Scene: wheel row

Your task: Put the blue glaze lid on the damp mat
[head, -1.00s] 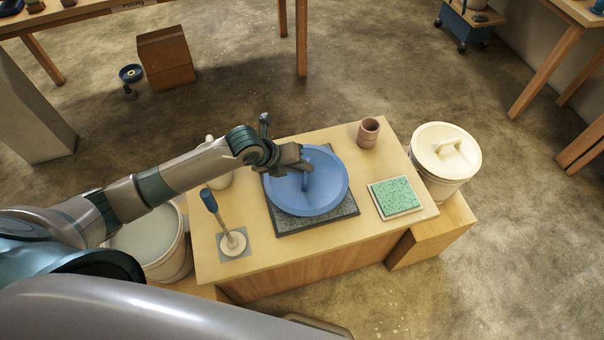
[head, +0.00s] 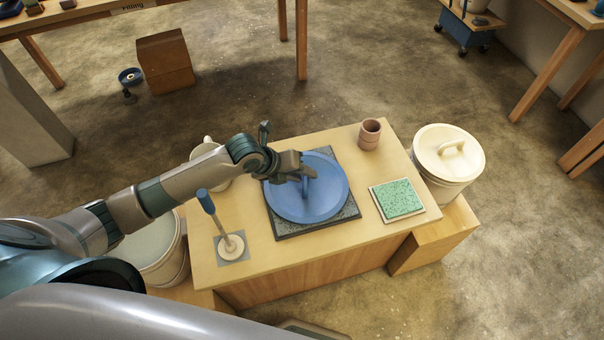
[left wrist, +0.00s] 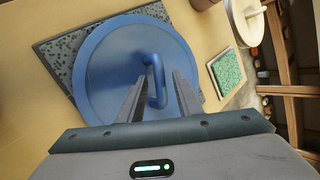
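The blue glaze lid (head: 318,205), a wide disc with an arched handle, lies over the damp mat (head: 290,233), a dark grey speckled square. In the left wrist view the lid (left wrist: 105,60) covers most of the mat (left wrist: 62,55), whose corners show around it. The lid looks flat and appears to rest on the mat. My left gripper (head: 302,170) is above the lid at its handle. In the left wrist view my left gripper (left wrist: 158,90) has its fingers apart, one on each side of the handle, with gaps showing. My right gripper is out of view.
A cream lidded bucket (head: 447,155) is at the right. Another bucket (head: 155,250) is at the left, partly behind my arm.

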